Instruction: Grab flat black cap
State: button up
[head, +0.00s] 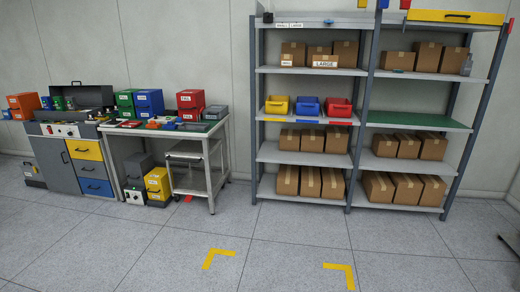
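I cannot pick out a flat black cap with certainty in the head view. A small dark object (268,17) sits at the left end of the top shelf, too small to identify. Small items lie on the workbench (217,128) at the left, among red, green and blue bins, also too small to tell apart. My gripper is not in view.
A tall grey shelf unit (362,90) with cardboard boxes stands against the back wall. It holds yellow, blue and red bins (338,107) on a middle shelf. A grey cabinet (52,163) stands at far left. The floor (280,225) in front is clear, with yellow corner marks.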

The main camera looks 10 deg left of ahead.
aim_at(113, 121)
jog(key=i+u, duration=0.1)
jog(key=i, duration=0.85)
jog(key=i+l+u, duration=0.15)
jog(key=i, duration=0.75)
jog(key=i+j+u, duration=0.1)
jog(key=i+u, duration=0.2)
jog(key=i, duration=0.35)
jog(key=i+l+u, duration=0.1)
jog(key=i+u, duration=0.2)
jog(key=i, duration=0.4)
jog(key=i+l+u, duration=0.3)
jog(key=i, duration=0.35)
jog(key=i+j+u, duration=0.2)
jog(key=i+u, duration=0.15)
jog(key=i, duration=0.25)
jog(key=i+u, duration=0.35)
jog(key=i, duration=0.3)
jog(key=i+u, duration=0.35)
jog(key=i, duration=0.25)
jog(key=i+l, duration=0.1)
jog(key=i, duration=0.35)
jog(key=i+l, duration=0.1)
jog(key=i, duration=0.4)
jog(key=i+l, duration=0.1)
jog(key=i, duration=0.35)
